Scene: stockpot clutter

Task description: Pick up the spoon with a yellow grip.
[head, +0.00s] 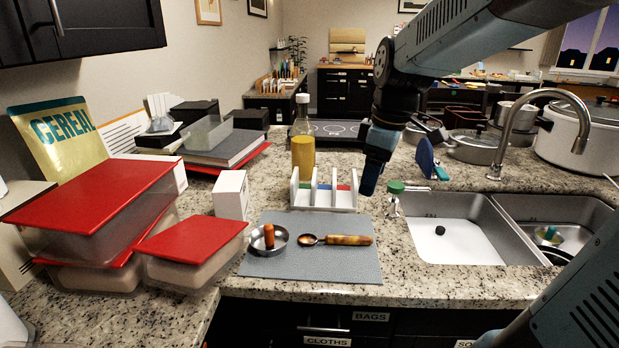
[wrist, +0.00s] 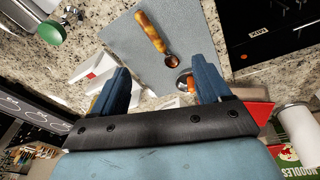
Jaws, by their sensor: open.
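The spoon lies on a grey mat (head: 312,262) on the counter. Its mottled yellow-amber grip (head: 348,240) points right and its dark bowl (head: 308,239) points left. In the wrist view the spoon (wrist: 152,32) lies beyond the fingertips, its bowl end closer to them. My gripper (head: 368,188) is above the counter, behind and right of the spoon, pointing down. In the wrist view my gripper (wrist: 160,74) is open, with nothing between its fingers.
A small metal dish (head: 282,248) holding an orange-brown piece sits left of the spoon. A white divided rack (head: 322,204) stands behind the mat. Red-lidded containers (head: 190,238) crowd the left. A sink (head: 425,213) with a green-topped item (head: 396,187) lies right.

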